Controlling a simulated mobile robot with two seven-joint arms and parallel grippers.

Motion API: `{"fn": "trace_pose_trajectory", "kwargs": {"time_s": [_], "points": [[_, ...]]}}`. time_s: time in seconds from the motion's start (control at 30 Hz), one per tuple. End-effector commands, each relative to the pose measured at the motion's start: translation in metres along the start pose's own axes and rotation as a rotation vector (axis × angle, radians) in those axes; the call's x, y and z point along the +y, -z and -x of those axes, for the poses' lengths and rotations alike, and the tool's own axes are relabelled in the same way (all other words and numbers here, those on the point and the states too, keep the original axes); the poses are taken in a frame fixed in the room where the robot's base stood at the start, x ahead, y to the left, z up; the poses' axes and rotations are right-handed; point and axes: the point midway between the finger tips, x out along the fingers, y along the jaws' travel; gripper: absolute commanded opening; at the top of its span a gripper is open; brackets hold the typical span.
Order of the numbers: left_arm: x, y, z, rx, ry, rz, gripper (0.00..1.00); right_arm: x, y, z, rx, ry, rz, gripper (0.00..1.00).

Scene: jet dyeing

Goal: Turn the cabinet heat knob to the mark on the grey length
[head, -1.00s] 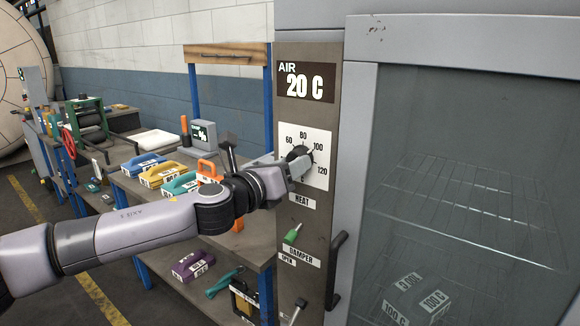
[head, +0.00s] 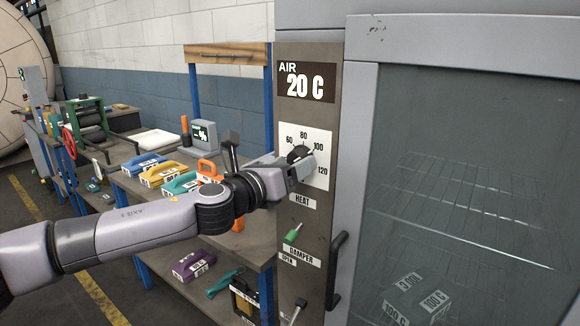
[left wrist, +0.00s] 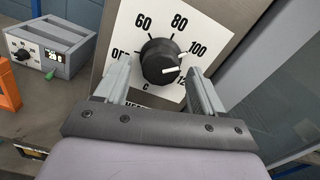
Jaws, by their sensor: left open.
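The heat knob (head: 297,154) is a round black dial on a white scale plate (head: 318,180) on the cabinet's front panel. It shows larger in the left wrist view (left wrist: 158,58), where the white line on its face points right, slightly upward, toward the 100 side; the exact reading is unclear. My left gripper (head: 295,170) is at the knob. In the left wrist view its open fingers (left wrist: 160,80) stand either side of the knob's lower part; contact is unclear. A grey length (head: 425,300) labelled 100 C lies inside the cabinet behind glass. My right gripper is out of view.
The display (head: 306,82) reads AIR 20 C. Left, a bench holds blue (head: 144,162), yellow (head: 161,174) and teal (head: 180,184) lengths and a small grey meter (head: 201,133).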

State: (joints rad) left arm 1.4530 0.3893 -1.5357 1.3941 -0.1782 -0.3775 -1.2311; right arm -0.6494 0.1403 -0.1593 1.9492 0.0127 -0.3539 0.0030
Motion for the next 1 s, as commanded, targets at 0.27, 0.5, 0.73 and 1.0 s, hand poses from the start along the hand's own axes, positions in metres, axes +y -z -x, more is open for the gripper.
{"fn": "trace_pose_trajectory", "kwargs": {"time_s": [0.27,0.5,0.73,1.0], "points": [[0.001,0.0,0.011,0.0,0.001,0.0,0.69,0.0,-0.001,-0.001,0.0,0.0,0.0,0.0],[0.001,0.001,0.04,0.0,0.0,0.0,0.69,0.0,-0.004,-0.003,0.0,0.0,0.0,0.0],[0.0,0.001,0.063,0.0,0.0,0.0,0.69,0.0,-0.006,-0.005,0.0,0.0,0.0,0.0],[0.0,0.0,0.072,0.0,0.0,0.0,0.69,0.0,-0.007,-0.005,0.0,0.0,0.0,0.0]]}}
